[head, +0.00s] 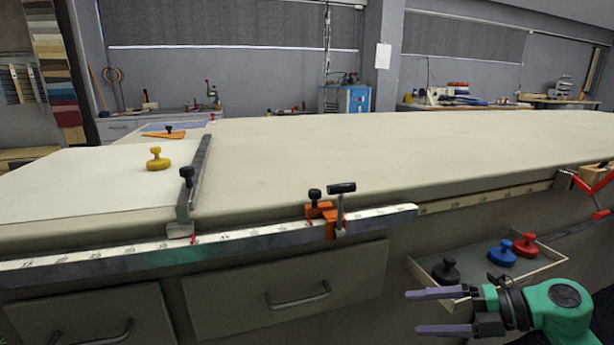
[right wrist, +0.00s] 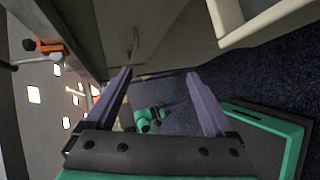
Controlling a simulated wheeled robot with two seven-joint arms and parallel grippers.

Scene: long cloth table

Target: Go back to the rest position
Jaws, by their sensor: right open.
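My right gripper (head: 413,312) is open and empty, its two purple fingers apart and pointing left. It is in front of the lower drawers, beside the near left corner of the open drawer (head: 541,266). In the right wrist view the fingers of this gripper (right wrist: 163,75) are spread with nothing between them. Beyond them, lower down, a small green and dark part shows, too small to make out. My left gripper does not show in the head view.
The open drawer holds black (head: 446,270), blue (head: 502,253) and red (head: 526,244) knobbed weights. A yellow weight (head: 158,159) stands on the cloth table (head: 330,150). An orange clamp (head: 322,211) and a long ruler (head: 270,238) are at its front edge. A red-handled tool (head: 594,188) sticks out right.

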